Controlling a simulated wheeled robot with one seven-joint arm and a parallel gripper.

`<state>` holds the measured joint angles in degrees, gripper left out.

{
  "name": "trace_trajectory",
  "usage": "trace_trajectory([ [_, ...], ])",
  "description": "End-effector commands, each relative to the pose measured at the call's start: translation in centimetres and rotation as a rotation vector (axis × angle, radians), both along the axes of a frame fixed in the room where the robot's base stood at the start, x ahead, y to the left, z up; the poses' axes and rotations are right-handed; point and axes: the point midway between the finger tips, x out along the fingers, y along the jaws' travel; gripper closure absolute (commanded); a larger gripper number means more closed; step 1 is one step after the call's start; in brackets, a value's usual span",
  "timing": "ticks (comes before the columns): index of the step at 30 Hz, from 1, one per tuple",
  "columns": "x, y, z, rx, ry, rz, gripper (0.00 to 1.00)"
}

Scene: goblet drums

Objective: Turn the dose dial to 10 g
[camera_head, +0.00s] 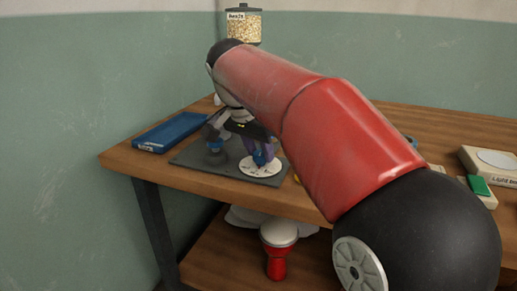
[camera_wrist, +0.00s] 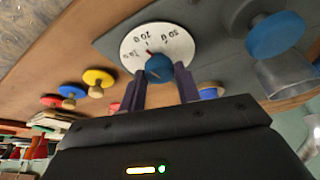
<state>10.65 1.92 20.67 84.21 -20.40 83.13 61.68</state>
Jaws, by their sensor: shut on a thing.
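The dose dial is a white disc (camera_head: 262,170) on a dark grey plate, with a blue knob (camera_wrist: 158,67) at its centre. In the wrist view the disc (camera_wrist: 178,48) carries upside-down printed marks; two look like 50 g and 20 g, and a third at the left is too small to read. A small red pointer (camera_wrist: 149,52) by the knob points up-left in that view, roughly towards the 20 g mark. My gripper (camera_wrist: 160,72) is shut on the knob, one purple finger on each side. My gripper also shows in the head view (camera_head: 262,157), partly hidden by my arm.
The grey plate (camera_head: 196,155) also carries a device with a blue part (camera_wrist: 274,36) and a clear cup (camera_wrist: 285,75). A blue box (camera_head: 170,132) lies left. A grain jar (camera_head: 243,27) stands behind. A light box (camera_head: 490,160) and green block (camera_head: 479,185) are right.

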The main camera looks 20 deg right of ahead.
Motion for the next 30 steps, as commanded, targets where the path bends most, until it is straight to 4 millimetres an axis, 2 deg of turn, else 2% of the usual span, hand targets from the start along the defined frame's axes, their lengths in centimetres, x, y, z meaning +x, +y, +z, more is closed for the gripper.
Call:
trace_trajectory([
  [18, -0.2, -0.23, 0.06, 0.0, -0.002, 0.507, 0.9],
  [30, -0.19, -0.34, 0.04, -0.001, -0.001, 0.647, 0.9],
])
